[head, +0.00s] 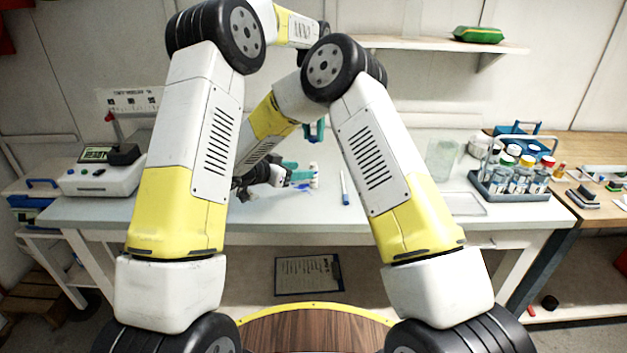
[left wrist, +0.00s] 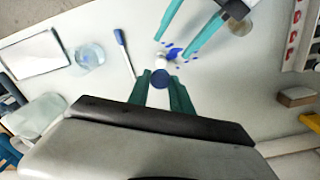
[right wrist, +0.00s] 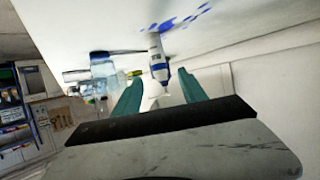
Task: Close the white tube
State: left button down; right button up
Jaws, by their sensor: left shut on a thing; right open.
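The white tube (head: 314,176) stands on the table among blue spots in the head view. In the right wrist view the tube (right wrist: 157,62) has blue markings and a narrow white nozzle, in front of the fingertips. My right gripper (head: 302,179) is open and low beside the tube; its fingers (left wrist: 184,42) point towards it in the left wrist view, with the tube just beyond the tips. My left gripper (head: 313,132) is above the tube, shut on a small round dark blue cap (left wrist: 161,78). The tube shows partly behind the cap in the left wrist view (left wrist: 160,61).
Blue spots (left wrist: 174,53) lie around the tube. A blue-and-white pen (head: 345,188) lies right of it. A clear beaker (head: 441,158), a flat tray (head: 465,204) and a rack of vials (head: 510,195) stand farther right. A device (head: 103,175) stands left. The front table middle is clear.

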aim_at(314, 169)
jog(key=x, duration=0.7)
jog(key=shift+c, duration=0.2)
grip_shut()
dwell(1.2)
